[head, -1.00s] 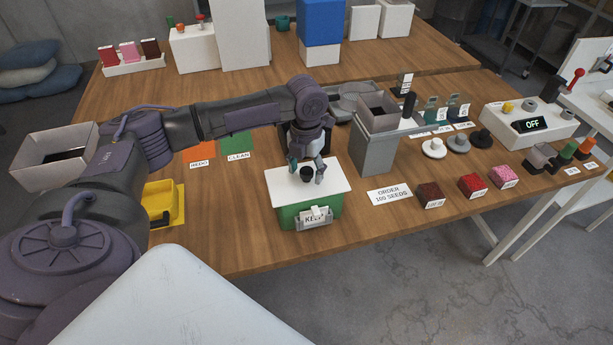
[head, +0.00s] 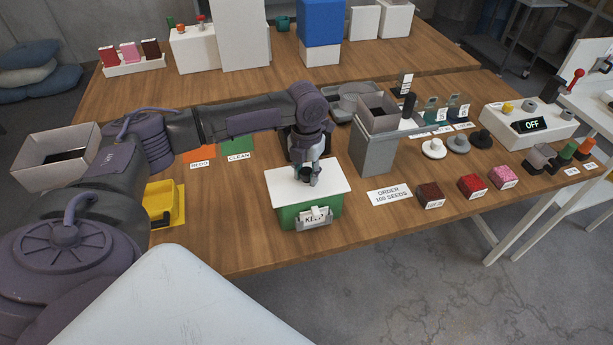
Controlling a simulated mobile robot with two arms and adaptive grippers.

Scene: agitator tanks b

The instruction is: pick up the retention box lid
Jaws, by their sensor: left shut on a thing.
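The retention box (head: 291,217) is green and stands near the front edge of the wooden table, with a "KEEP" card on its front. Its white lid (head: 330,188) lies flat on top and shows no visible gap from the box. My left gripper (head: 309,180) points down over the middle of the lid, shut on the lid's small dark knob, which is mostly hidden between the fingers. My right gripper is not in view.
An "ORDER 100 SEEDS" card (head: 389,195) and several small seed boxes lie to the right. A grey stand (head: 374,154) rises behind right. A yellow tray (head: 165,203) lies to the left. The table between tray and box is clear.

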